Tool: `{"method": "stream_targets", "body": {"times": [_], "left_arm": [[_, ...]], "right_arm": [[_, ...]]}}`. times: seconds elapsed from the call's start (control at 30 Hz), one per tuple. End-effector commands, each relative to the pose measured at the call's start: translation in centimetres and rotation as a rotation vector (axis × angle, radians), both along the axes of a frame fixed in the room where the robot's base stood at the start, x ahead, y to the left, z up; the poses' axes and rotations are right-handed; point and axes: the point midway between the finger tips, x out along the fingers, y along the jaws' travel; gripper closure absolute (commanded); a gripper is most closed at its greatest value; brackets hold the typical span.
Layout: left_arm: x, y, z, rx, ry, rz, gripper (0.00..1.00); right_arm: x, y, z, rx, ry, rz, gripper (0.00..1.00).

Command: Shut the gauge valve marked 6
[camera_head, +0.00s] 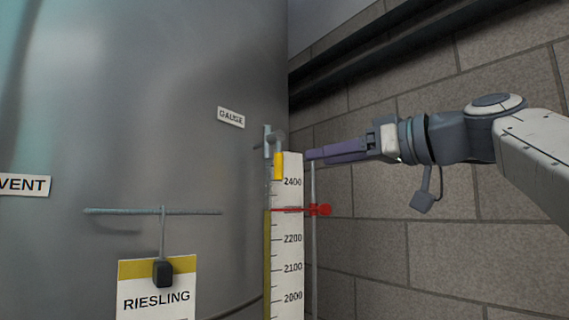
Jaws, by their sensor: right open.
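A small metal valve (268,141) sits on the tank wall at the top of the level gauge. Its yellow lever (278,166) hangs straight down in front of the white scale. A "GAUGE" label (231,117) is on the tank, up and left of the valve. I see no number 6 on or near it. My right gripper (311,155) reaches in from the right, with its purple fingers pointing left. Its tips are just right of the scale, near the lever's height, and seem apart from the lever. The gap between the fingers is hard to see. My left gripper is not in view.
The white scale (290,253) runs down beside the sight tube, with a red pointer (320,210) below my right gripper. A "RIESLING" sign (157,300) hangs on the tank, under a thin horizontal bar (120,211). A block wall (450,245) stands behind my arm.

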Motion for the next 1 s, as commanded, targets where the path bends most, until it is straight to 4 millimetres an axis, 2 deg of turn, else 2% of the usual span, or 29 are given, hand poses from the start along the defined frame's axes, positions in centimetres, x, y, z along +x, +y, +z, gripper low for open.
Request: {"method": "stream_targets", "body": {"times": [0.03, 0.17, 0.6, 0.8, 1.0], "left_arm": [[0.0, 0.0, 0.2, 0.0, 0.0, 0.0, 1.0], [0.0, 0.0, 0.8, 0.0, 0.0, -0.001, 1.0], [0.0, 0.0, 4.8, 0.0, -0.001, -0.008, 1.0], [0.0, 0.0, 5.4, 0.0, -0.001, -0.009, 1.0], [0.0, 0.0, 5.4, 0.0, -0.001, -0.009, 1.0]], "right_arm": [[-0.1, -0.2, 0.7, -0.002, -0.021, -0.002, 0.47], [0.4, 0.5, 1.3, -0.001, -0.035, 0.005, 0.47], [5.5, 6.2, 1.4, -0.002, -0.031, 0.004, 0.47], [6.6, 7.3, 1.1, -0.002, -0.032, 0.001, 0.47], [6.8, 7.4, 1.0, -0.003, -0.033, 0.0, 0.47]]}}
